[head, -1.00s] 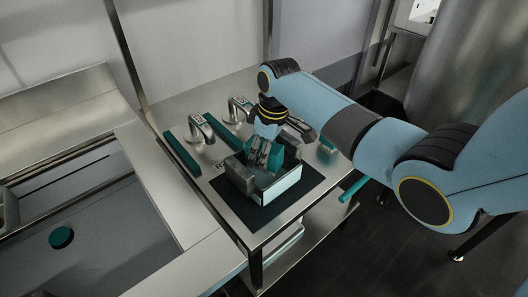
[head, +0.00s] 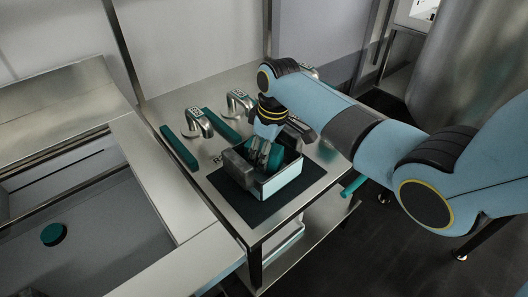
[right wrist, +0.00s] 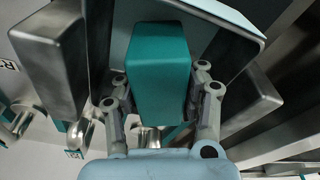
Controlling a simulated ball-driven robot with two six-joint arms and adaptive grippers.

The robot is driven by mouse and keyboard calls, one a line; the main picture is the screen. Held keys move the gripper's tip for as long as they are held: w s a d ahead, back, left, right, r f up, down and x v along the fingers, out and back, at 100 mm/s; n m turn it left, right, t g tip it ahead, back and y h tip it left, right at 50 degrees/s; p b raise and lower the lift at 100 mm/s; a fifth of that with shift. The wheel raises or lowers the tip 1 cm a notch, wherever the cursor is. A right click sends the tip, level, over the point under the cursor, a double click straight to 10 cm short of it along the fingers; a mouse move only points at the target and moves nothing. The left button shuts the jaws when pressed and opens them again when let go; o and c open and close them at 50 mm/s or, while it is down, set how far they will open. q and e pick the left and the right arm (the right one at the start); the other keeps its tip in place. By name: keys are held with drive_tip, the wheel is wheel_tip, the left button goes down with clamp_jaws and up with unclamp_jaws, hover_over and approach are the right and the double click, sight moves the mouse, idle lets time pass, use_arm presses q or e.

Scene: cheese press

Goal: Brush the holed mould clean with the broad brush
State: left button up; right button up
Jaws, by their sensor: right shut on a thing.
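The mould (head: 284,179), an open box with a pale blue front face, stands on a dark mat. It also shows at the top of the right wrist view (right wrist: 226,42). My right gripper (head: 264,153) points down into the mould's opening. In the right wrist view its fingers (right wrist: 163,95) are shut on both sides of a teal block, seemingly the broad brush (right wrist: 158,72). The brush shows only partly in the head view (head: 277,155). Its bristles and the mould's holes cannot be made out. My left gripper is not in view.
A grey metal block (head: 238,167) stands close beside the mould on the left. Teal strips (head: 180,148) and metal handles (head: 199,123) lie behind on the steel table. The dark mat (head: 248,208) has free room in front. A sink (head: 90,215) is at left.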

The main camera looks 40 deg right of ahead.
drive_tip(key=shift+f+b, duration=0.45)
drive_tip(key=shift+f, duration=0.5)
drive_tip(key=shift+w, duration=0.1)
